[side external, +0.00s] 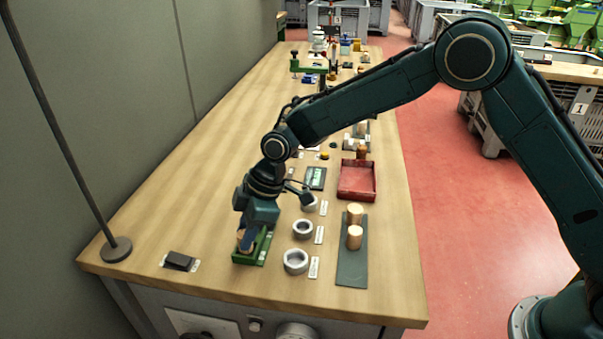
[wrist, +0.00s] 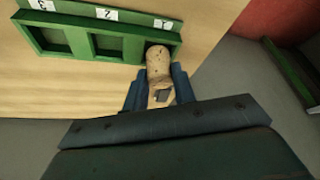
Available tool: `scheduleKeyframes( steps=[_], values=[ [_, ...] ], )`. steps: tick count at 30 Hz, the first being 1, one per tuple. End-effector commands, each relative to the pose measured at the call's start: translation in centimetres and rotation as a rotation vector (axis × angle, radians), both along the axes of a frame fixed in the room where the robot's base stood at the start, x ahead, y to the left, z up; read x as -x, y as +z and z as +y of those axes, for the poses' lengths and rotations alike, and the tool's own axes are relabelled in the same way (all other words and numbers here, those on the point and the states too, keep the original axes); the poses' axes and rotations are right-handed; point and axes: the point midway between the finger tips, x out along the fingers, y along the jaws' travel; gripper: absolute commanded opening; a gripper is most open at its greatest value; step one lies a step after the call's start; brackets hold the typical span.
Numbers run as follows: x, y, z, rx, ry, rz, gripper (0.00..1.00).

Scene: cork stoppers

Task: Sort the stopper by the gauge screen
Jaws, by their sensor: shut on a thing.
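A tan cork stopper (wrist: 158,62) is between the blue fingers of my gripper (wrist: 157,88), which is shut on it. In the side external view my gripper (side external: 246,238) points down at the green tray (side external: 262,250), at the near end of the bench. In the wrist view the green tray (wrist: 78,52) has compartments with number labels. The stopper's end is at the compartment on the right; I cannot tell whether it rests on the floor there. The other two compartments look empty. The gauge screen (side external: 316,177) shows lit green digits, too small to read.
Grey rings (side external: 295,261) stand in a row right of the tray, with small label cards. Two more corks (side external: 354,237) stand on a dark mat (side external: 351,275). A red tray (side external: 372,180) lies behind it. A dark block (side external: 180,261) is at left.

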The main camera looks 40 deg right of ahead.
Motion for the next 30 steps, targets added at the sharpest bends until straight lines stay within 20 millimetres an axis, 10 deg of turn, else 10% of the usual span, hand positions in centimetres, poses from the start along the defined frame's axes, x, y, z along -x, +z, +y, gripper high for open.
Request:
scheduleKeyframes(
  steps=[30],
  values=[
    [0.0, -1.1, 0.0, 0.001, -0.001, 0.002, 0.02]
  ],
)
